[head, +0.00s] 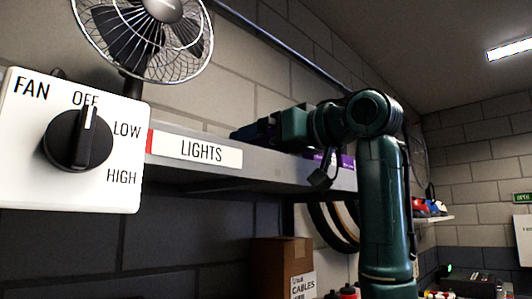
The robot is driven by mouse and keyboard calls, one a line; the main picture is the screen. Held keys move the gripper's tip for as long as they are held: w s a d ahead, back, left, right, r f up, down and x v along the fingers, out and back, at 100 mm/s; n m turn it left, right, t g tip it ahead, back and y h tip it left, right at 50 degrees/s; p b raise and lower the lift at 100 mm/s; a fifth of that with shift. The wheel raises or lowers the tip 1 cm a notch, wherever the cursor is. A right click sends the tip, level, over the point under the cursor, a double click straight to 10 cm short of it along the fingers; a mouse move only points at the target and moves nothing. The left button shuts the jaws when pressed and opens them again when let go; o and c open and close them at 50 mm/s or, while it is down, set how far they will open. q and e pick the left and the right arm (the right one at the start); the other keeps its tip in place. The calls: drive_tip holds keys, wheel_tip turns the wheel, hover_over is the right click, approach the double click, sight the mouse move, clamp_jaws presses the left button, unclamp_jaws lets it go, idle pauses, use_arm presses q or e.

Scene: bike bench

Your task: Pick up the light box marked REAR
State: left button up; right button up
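My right arm comes up from the lower right and bends over the grey shelf (270,165) with the LIGHTS label (198,150). My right gripper (245,132) points left, just above the shelf edge. Its fingertips are dark and small, and I cannot tell whether they are open or shut or hold anything. A purple box (345,161) shows on the shelf behind and under my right wrist, mostly hidden. No REAR marking is readable in this view. My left gripper is not in view.
A white fan switch panel (30,165) with a black knob (78,139) stands close at the left, below a wire fan (145,35). A cardboard box marked CABLES (275,265) is under the shelf. Tyres (335,228) hang behind it.

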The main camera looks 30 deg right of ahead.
drive_tip(key=shift+s+d, duration=0.1)
drive_tip(key=shift+s, duration=0.05)
drive_tip(key=shift+c, duration=0.6)
drive_tip(key=c, duration=0.8)
drive_tip(key=shift+r, duration=0.15)
